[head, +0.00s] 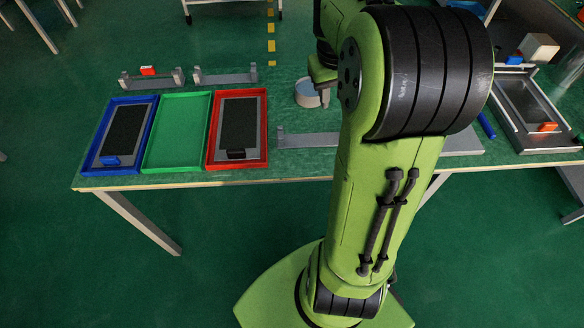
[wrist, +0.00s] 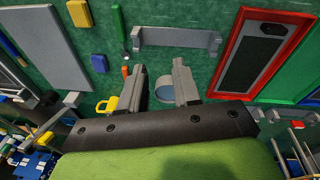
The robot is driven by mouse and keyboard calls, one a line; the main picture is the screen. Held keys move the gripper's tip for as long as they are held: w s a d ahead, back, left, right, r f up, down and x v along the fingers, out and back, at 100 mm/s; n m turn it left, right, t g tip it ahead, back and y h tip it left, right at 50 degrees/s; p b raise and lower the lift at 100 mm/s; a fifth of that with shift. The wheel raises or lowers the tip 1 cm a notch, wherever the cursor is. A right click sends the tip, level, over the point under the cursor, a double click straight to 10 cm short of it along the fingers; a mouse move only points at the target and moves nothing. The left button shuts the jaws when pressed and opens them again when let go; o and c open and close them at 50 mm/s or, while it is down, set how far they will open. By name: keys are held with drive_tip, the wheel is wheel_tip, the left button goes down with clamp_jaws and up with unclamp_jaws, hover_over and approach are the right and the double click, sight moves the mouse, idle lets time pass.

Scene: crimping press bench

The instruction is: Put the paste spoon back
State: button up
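In the wrist view my gripper (wrist: 159,65) has its two grey fingers apart, with no object clearly between them. It is over the green bench, close to a round grey tin with a pale blue inside (wrist: 186,91), which the right finger partly covers. I cannot identify the paste spoon for certain. A slim green and dark tool (wrist: 119,28) lies beyond the left finger in the wrist view; it is too small to tell what it is.
Blue (head: 96,164), green (head: 178,132) and red (head: 211,152) trays stand at the bench's left. Two grey brackets (head: 152,81) (head: 226,78) stand behind them. A metal tray (head: 550,143) is at the right. A yellow piece (wrist: 104,104) lies beside the left finger.

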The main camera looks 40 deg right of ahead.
drive_tip(key=s+a+r+n+t+y, duration=0.1)
drive_tip(key=s+a+n+t, duration=0.1)
drive_tip(key=s+a, duration=0.4)
drive_tip(key=s+a+r+n+t, duration=0.1)
drive_tip(key=s+a, duration=0.6)
drive_tip(key=a, duration=0.7)
drive_tip(key=shift+s+a+r+n+t+y, duration=0.15)
drive_tip(key=shift+a+r+n+t+y, duration=0.25)
drive_tip(key=shift+t, duration=0.5)
wheel_tip(320, 180, up, 9)
drive_tip(key=p, duration=0.9)
